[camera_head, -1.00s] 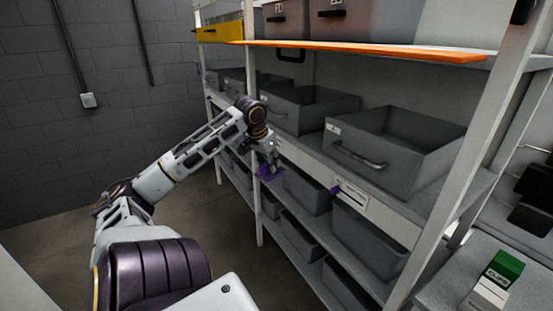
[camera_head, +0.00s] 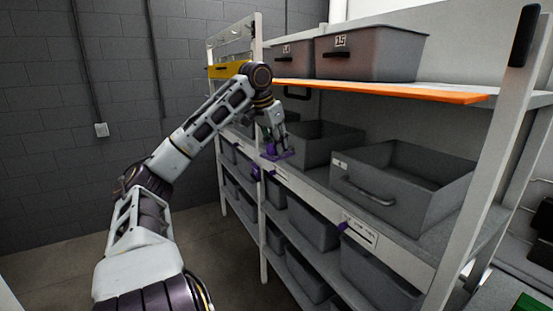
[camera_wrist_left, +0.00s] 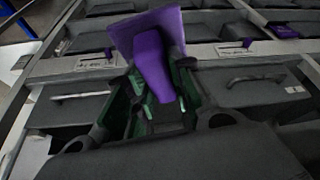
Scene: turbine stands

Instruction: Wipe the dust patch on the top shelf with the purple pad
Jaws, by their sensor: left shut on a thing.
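My left gripper (camera_head: 277,143) is shut on the purple pad (camera_head: 275,155), in front of the shelf unit at about the level of the middle shelf. In the left wrist view the purple pad (camera_wrist_left: 150,45) stands out from between the green-lined fingers of my left gripper (camera_wrist_left: 160,100), its flat plate at the far end. The top shelf (camera_head: 385,90) has an orange front edge and lies higher than the pad. I cannot make out a dust patch on it. My right gripper is not in view.
Grey bins numbered 14 (camera_head: 290,58) and 15 (camera_head: 365,52) stand on the top shelf. Open grey bins (camera_head: 400,180) stand on the middle shelf, with more below. A white upright post (camera_head: 490,150) is at the right. The floor left of the unit is clear.

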